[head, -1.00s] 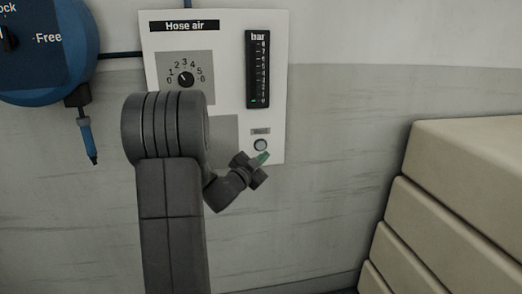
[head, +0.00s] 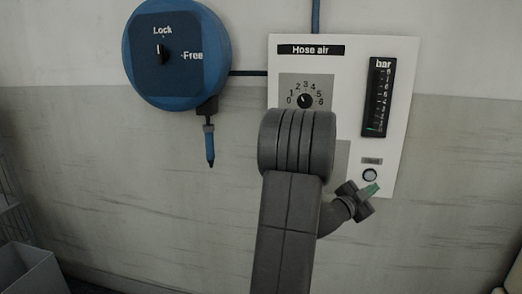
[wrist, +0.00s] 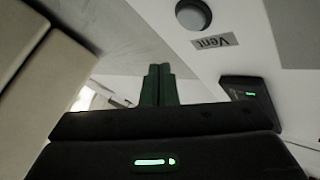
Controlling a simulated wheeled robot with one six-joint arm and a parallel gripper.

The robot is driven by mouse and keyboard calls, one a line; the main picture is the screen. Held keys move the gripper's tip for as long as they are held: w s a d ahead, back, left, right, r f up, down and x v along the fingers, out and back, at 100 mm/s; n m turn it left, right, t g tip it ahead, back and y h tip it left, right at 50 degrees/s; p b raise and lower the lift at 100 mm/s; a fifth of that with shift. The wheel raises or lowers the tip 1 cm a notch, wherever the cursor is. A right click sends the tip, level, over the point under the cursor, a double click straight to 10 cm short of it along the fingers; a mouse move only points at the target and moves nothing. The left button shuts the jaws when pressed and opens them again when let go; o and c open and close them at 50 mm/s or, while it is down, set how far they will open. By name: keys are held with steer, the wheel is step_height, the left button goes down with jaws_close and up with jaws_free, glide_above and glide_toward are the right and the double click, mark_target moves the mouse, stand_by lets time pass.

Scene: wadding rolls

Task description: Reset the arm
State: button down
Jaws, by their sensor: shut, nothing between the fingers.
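My gripper (head: 371,190) is shut and empty in the head view, just below the round vent button (head: 369,175) of the white "Hose air" panel (head: 398,90). I cannot tell whether it touches the panel. In the wrist view its two dark green fingers (wrist: 160,85) stand together with nothing between them. The vent button (wrist: 193,15) and its "Vent" label (wrist: 215,42) show beyond the fingers, upside down. My arm is raised and bent in front of the panel and hides its lower left part.
The panel has a dial (head: 305,99) and a bar gauge (head: 379,97) with a green mark low down. A blue hose reel (head: 178,85) marked Lock and Free hangs at left, its nozzle (head: 209,145) below it. A grey bin (head: 28,268) stands at lower left.

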steer(key=s, duration=0.2)
steer(key=s+a+b, duration=0.1)
steer(key=s, duration=0.1)
steer(key=shift+w, duration=0.1)
stand_by(0.3)
